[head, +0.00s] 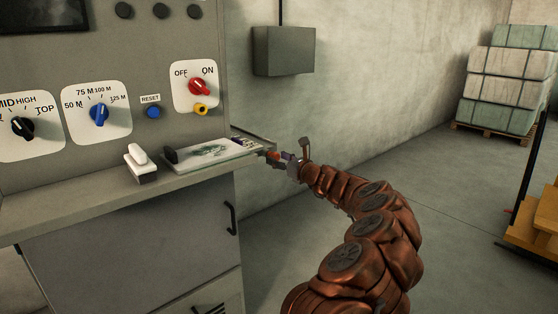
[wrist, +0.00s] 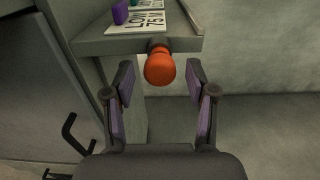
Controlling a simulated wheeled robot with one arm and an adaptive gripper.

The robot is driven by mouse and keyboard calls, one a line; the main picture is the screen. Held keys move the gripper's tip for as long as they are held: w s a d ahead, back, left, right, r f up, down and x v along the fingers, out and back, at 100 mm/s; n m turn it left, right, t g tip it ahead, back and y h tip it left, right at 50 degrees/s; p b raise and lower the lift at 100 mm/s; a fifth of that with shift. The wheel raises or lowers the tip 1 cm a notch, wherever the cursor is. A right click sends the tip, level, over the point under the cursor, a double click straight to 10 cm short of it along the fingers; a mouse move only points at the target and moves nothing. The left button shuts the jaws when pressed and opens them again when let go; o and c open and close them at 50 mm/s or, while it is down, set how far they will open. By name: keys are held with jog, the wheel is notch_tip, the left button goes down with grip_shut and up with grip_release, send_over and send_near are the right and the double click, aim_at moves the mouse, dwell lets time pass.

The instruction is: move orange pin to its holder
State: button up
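The orange pin (wrist: 159,67) shows its rounded end toward me in the wrist view, at the edge of the grey console shelf (wrist: 90,46). In the head view the pin (head: 272,155) is a small orange spot at the shelf's right end. My gripper (wrist: 161,92) is open, with one finger on each side of the pin and visible gaps between. In the head view my gripper (head: 284,159) is at that same shelf end. The pin's far end is hidden. I cannot tell which part is its holder.
On the shelf are a white-topped block (head: 140,165), a clipboard-like panel (head: 212,151) and a purple piece (wrist: 120,12). The console has a red switch (head: 200,86) and a blue knob (head: 99,114). A door handle (wrist: 73,134) sits low left.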

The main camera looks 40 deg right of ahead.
dwell(0.3)
jog(key=s, duration=1.2)
jog(key=shift+a, duration=0.15)
dwell(0.4)
